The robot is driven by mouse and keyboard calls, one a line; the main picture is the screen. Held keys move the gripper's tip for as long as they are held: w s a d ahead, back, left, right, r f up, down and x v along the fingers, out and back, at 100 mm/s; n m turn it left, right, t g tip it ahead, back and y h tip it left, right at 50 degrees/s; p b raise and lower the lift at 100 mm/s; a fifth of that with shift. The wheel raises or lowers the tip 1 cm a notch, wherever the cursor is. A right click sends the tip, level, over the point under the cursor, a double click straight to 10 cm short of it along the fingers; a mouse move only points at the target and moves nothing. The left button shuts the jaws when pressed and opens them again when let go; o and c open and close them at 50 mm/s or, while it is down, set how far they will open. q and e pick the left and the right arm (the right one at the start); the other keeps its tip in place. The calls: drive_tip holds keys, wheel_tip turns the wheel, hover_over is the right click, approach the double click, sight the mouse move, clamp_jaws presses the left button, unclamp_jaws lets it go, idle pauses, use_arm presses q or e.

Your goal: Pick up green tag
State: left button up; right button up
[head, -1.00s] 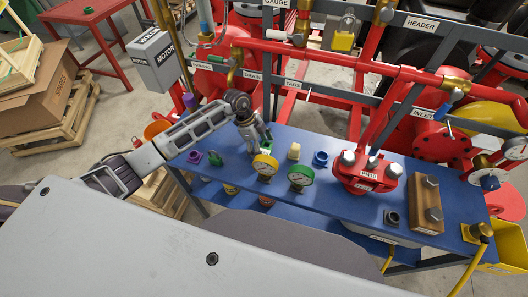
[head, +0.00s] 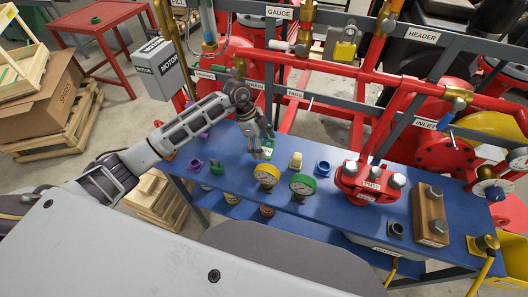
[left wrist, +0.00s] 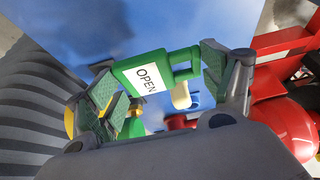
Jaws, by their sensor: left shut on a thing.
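The green tag (left wrist: 150,72) has a white label reading OPEN and a loop handle at one end. In the left wrist view it sits between the two finger pads of my left gripper (left wrist: 160,84), which is shut on it. In the head view my left gripper (head: 262,146) is over the back part of the blue table (head: 228,170). Only a small part of the tag (head: 268,151) shows there, partly behind the fingers. The tag appears held just above the table top. My right gripper is not in view.
Red pipework rises behind.

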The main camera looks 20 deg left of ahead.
sight(264, 147)
use_arm(q)
wheel_tip(264, 147, up, 21)
drive_tip(key=b, duration=0.1)
drive_tip(key=shift+b, duration=0.3)
drive_tip(key=shift+r, duration=0.1)
idle(1.3)
